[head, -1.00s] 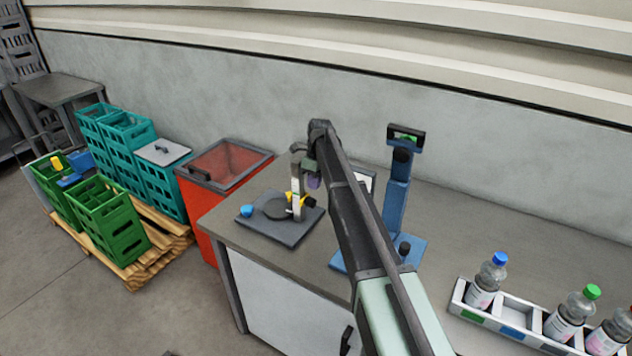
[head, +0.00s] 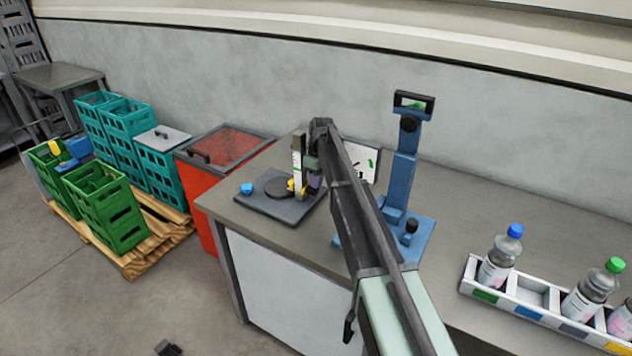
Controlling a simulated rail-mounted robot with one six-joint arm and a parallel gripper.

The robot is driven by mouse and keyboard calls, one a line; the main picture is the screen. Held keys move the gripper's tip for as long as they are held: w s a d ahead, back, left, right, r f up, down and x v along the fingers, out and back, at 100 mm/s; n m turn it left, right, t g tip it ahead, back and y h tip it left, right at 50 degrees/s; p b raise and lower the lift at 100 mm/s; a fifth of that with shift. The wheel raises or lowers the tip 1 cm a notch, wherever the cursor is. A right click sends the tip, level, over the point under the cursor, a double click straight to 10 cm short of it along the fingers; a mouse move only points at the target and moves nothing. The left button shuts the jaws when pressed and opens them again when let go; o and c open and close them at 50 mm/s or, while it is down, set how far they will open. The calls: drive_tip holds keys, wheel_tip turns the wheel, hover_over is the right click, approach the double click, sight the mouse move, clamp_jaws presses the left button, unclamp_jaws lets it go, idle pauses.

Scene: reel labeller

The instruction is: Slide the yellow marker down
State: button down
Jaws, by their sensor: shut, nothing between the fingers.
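The yellow marker (head: 291,186) sits low on the front of the upright post (head: 298,160) with a white scale, just above the round dark disc (head: 279,187) on the dark base plate (head: 291,214). A blue knob (head: 247,188) is on the plate's left edge. My gripper (head: 307,188) is shut and empty at the right side of the post, close to the marker. My arm partly hides the gripper, and I cannot tell whether the fingers touch the marker.
A blue stand (head: 402,170) and a white panel (head: 362,158) are right of my arm. A tray (head: 517,310) of bottles lies further right. A red bin (head: 222,150) and green crates (head: 108,206) stand left of the bench. The bench's back right is clear.

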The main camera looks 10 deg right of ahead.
drive_tip(key=shift+s, duration=0.2)
wheel_tip(320, 180, up, 14)
drive_tip(key=w+d+p, duration=0.2)
drive_tip(key=p, duration=1.3)
drive_tip(key=s+a+f+n+b, duration=0.1)
drive_tip(key=s+f+n+b, duration=0.1)
drive_tip(key=s+n, duration=1.1)
drive_tip(key=s+a+f+n+t+h+b, duration=0.1)
drive_tip(key=s+f+n+b, duration=0.2)
drive_tip(key=s+n, duration=1)
drive_tip(key=s, duration=1.2)
drive_tip(key=shift+f+n+t+h, duration=0.2)
drive_tip(key=shift+n+t+h, duration=0.1)
drive_tip(key=shift+a, duration=0.1)
